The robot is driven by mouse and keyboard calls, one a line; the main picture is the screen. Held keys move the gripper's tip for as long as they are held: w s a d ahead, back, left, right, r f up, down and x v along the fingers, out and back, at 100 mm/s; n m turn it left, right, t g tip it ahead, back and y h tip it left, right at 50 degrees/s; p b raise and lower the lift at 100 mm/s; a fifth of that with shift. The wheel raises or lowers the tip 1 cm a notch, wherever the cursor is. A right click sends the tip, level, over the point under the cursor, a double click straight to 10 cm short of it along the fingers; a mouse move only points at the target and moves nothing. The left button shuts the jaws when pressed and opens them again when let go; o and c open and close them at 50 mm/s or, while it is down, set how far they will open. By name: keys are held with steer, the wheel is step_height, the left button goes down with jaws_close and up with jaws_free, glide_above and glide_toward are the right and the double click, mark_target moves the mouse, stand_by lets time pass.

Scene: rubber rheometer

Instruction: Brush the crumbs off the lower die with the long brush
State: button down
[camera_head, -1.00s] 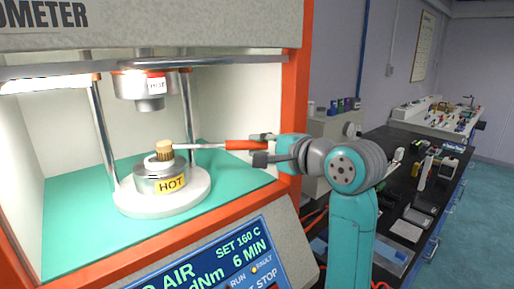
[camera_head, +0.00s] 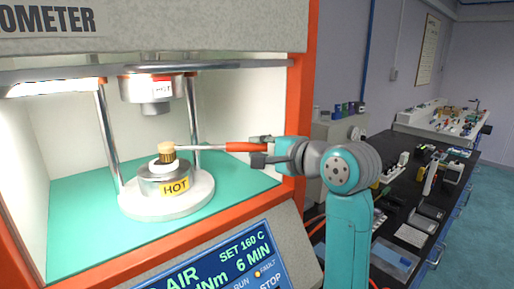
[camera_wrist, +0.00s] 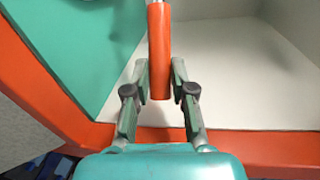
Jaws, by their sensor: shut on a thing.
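The long brush has an orange handle (camera_head: 247,147), a thin metal shaft and a tan bristle head (camera_head: 167,152). My gripper (camera_head: 262,151) is shut on the handle at the chamber's right opening. In the wrist view the handle (camera_wrist: 160,60) lies between the two fingers (camera_wrist: 160,84). The brush reaches left, roughly level, with its head over the top of the lower die (camera_head: 160,184), which carries a yellow HOT label. The bristles appear to meet the die's top; exact contact is hard to tell. No crumbs can be made out.
Metal columns (camera_head: 109,135) stand either side of the dies. The orange frame (camera_head: 302,90) edges the opening. A dark bench (camera_head: 415,190) with assorted items stands at right.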

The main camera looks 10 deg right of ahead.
steer(key=shift+v, duration=0.8)
steer(key=shift+x, duration=1.5)
steer(key=shift+s+d, duration=0.1)
steer(key=shift+s, duration=0.05)
steer(key=shift+v, duration=1.35)
steer(key=f+v, duration=0.1)
steer(key=v, duration=1.9)
steer(key=shift+s+a, duration=0.25)
steer(key=shift+s, duration=0.05)
